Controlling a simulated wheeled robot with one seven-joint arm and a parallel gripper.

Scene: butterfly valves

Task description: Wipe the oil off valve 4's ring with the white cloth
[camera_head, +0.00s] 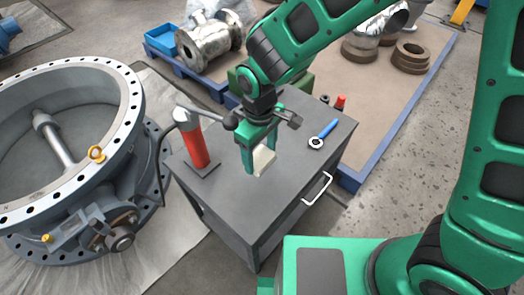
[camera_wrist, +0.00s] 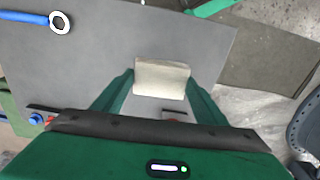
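The white cloth (camera_head: 264,160) is a small, pale, folded block at the grey cart's top. It also shows in the wrist view (camera_wrist: 162,78), between my fingertips. My gripper (camera_head: 261,155) points down over the cart with its fingers wide apart, one on each side of the cloth. I cannot tell whether the fingers touch it. A large butterfly valve with a pale bolted ring (camera_head: 128,118) lies at the left in the head view. No number shows on it, so I cannot tell if it is valve 4. I cannot make out oil on its ring.
The grey cart (camera_head: 240,205) carries a red cylinder with a grey nozzle (camera_head: 194,146) and a blue-handled wrench (camera_head: 324,134). A white cart handle (camera_head: 317,189) sticks out in front. Metal valve parts (camera_head: 211,40) stand on a blue-edged pallet behind.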

